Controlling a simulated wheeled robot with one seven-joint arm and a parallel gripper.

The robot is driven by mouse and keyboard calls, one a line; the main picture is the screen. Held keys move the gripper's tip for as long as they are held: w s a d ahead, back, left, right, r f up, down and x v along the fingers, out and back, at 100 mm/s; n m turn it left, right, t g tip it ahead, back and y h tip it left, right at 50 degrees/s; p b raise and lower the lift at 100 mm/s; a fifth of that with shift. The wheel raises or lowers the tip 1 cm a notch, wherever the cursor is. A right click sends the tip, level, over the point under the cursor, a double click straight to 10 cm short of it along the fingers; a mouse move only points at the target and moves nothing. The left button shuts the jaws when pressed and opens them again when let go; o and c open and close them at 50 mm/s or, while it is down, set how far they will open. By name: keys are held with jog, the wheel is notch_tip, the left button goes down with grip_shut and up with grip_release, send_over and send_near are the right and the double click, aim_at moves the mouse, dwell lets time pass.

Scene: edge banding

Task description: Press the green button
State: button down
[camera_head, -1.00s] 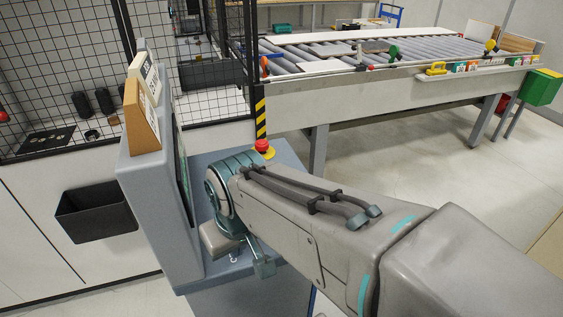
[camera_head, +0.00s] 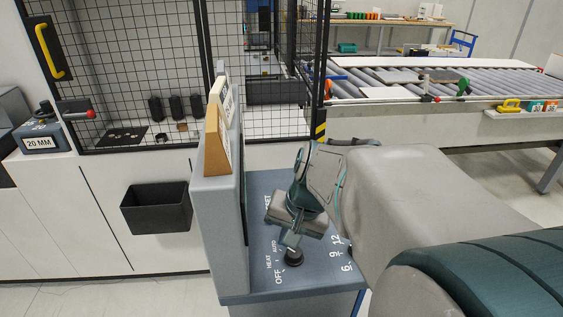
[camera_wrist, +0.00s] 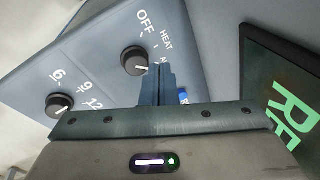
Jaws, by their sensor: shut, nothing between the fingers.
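I cannot see a green button in either view now. The sloped blue-grey control panel (camera_head: 262,287) carries a black OFF/HEAT/AUTO knob (camera_head: 294,258) and 6, 9, 12 markings. The wrist view shows that knob (camera_wrist: 134,60), a second black knob (camera_wrist: 59,104) by the 6, 9, 12 marks and part of a blue button (camera_wrist: 183,96). My gripper (camera_head: 291,242) is shut and empty, pointing down just above and behind the OFF/HEAT/AUTO knob. Its fingers (camera_wrist: 156,84) show beside that knob in the wrist view. My arm hides the panel's back right part.
An upright console housing (camera_head: 220,220) with a screen (camera_wrist: 292,105) showing green letters stands left of my gripper. A black bin (camera_head: 157,208) hangs on the white cabinet. A mesh fence (camera_head: 180,60) and a roller conveyor (camera_head: 400,82) stand behind.

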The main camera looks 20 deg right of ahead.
jog(key=w+d+r+m+t+p, duration=0.1)
jog(key=w+d+m+p, duration=0.1)
jog(key=d+m, duration=0.3)
jog(key=w+d+r+m+t+y+p, duration=0.1)
jog(key=w+d+m, duration=0.3)
jog(key=d, duration=0.4)
jog(key=w+d+r+m+t+y+p, duration=0.1)
jog(key=w+d+m+t+p, duration=0.1)
jog(key=d+m, duration=0.3)
jog(key=shift+w+d+r+m+t+p, duration=0.25)
jog(key=shift+w+d+m+t+p, duration=0.15)
jog(key=shift+w+d+t, duration=0.35)
jog(key=shift+s+d+f, duration=0.1)
jog(key=shift+s, duration=0.05)
notch_tip(320, 180, down, 9)
jog(key=b, duration=0.7)
dwell(0.5)
jog(key=shift+f+b, duration=0.25)
jog(key=shift+b, duration=0.35)
